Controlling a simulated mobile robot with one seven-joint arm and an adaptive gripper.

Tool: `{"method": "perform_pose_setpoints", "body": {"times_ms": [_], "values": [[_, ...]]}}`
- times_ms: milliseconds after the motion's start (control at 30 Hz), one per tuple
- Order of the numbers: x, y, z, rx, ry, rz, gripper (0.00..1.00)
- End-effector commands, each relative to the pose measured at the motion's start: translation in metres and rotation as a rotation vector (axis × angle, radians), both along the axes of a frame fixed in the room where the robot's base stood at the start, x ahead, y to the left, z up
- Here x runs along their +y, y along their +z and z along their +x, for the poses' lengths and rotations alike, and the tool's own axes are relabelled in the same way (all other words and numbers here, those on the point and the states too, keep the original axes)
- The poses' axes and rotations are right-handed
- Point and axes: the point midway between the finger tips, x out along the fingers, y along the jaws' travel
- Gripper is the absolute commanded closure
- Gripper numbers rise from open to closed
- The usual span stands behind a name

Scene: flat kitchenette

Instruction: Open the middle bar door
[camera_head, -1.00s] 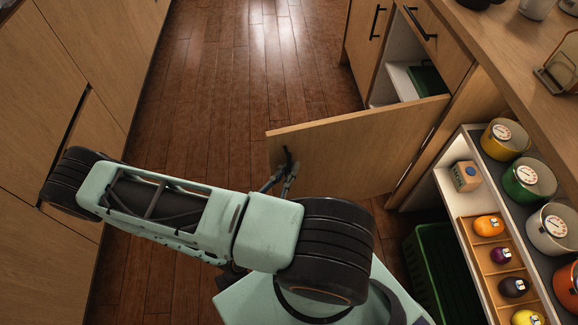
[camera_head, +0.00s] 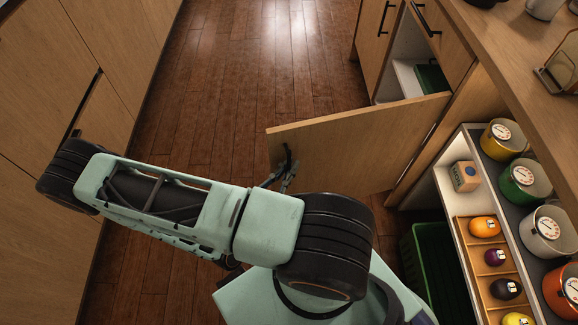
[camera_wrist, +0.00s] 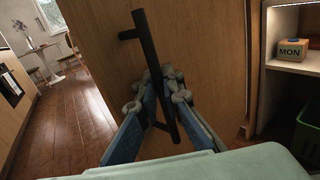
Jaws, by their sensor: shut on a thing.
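The bar door (camera_head: 345,150) is a light wood panel that stands swung out from the cabinet on the right, across the aisle. It also fills the middle of the wrist view (camera_wrist: 200,50). Its black bar handle (camera_wrist: 147,42) runs tilted down the panel. My gripper (camera_wrist: 168,92) is shut on this handle, with one finger on each side. In the head view my gripper (camera_head: 284,172) is at the door near its free edge, partly hidden by my arm. Behind the door, the open cabinet (camera_head: 405,68) shows a white interior with a dark green item (camera_head: 432,78).
A green crate (camera_head: 425,255) stands below. Tall wood cabinets (camera_head: 100,40) line the left. The wooden floor (camera_head: 250,70) beyond the door is clear.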

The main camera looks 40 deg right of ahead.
Motion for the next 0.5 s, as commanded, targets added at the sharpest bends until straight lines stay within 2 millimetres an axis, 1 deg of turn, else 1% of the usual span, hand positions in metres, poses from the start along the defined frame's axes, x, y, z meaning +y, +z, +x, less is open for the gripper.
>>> {"method": "perform_pose_setpoints", "body": {"times_ms": [67, 100, 233, 500], "values": [[0.003, -0.0015, 0.0026, -0.005, 0.007, 0.007, 1.0], [0.0029, -0.0015, 0.0025, -0.005, 0.007, 0.007, 0.89], [0.0019, -0.0011, 0.0016, -0.003, 0.005, 0.005, 0.74], [0.0009, -0.0005, 0.0002, -0.001, 0.001, 0.002, 0.74]]}}
